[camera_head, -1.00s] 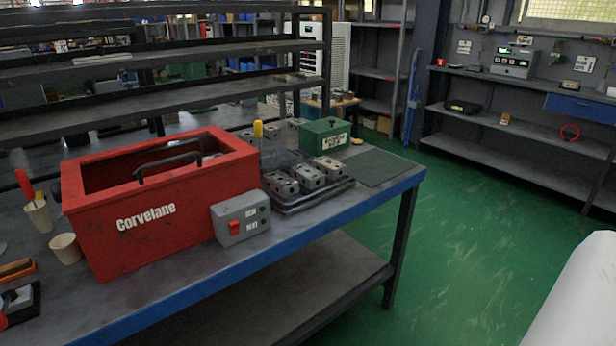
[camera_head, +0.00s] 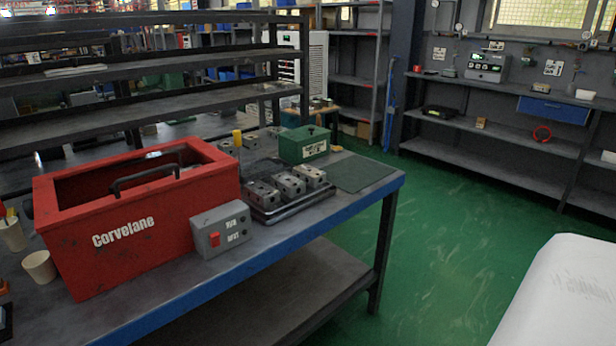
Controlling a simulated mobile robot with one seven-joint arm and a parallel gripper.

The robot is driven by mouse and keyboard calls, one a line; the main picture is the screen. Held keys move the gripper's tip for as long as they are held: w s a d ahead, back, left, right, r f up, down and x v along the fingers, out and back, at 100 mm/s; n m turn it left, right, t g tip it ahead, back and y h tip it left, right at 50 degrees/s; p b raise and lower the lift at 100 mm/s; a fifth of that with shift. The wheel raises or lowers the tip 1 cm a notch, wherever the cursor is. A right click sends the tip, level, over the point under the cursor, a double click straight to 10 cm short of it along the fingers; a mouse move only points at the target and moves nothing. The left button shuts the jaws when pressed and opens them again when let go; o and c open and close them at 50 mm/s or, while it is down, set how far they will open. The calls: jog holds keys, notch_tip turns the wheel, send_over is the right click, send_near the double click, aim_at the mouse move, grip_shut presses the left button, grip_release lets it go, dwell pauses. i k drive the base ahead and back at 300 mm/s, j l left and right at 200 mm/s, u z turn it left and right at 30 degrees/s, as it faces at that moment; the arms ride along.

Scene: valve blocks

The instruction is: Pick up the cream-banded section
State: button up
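Several grey metal valve blocks with holes stand in a row on a black tray (camera_head: 298,207) on the workbench. The nearest is the left block (camera_head: 262,195), beside a middle block (camera_head: 289,186) and a right block (camera_head: 312,176). More grey blocks (camera_head: 250,140) stand farther back, near a yellow-handled tool. I cannot make out a cream band on any block at this size. My gripper is not in view. A white rounded part, likely of my own arm, fills the lower right corner.
A red Corvelane box (camera_head: 140,215) with a black handle takes up the bench's left. A grey switch box (camera_head: 221,229) stands before it. A green box (camera_head: 304,144) and a bare green mat (camera_head: 355,173) are at the right. The green floor (camera_head: 450,220) beyond is clear.

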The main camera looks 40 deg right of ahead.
aim_at(262, 194)
jog(key=i+l+z, duration=0.1)
jog(key=l, duration=0.3)
jog(key=i+l+z, duration=0.1)
jog(key=l, duration=0.3)
jog(key=i+l+z, duration=0.1)
jog(key=l, duration=0.3)
jog(key=i+l+z, duration=0.1)
jog(key=i+l, duration=0.15)
jog(key=l, duration=0.15)
jog(key=i+l+z, duration=0.1)
jog(key=l, duration=0.25)
jog(key=i+l, duration=0.15)
jog(key=i, duration=0.45)
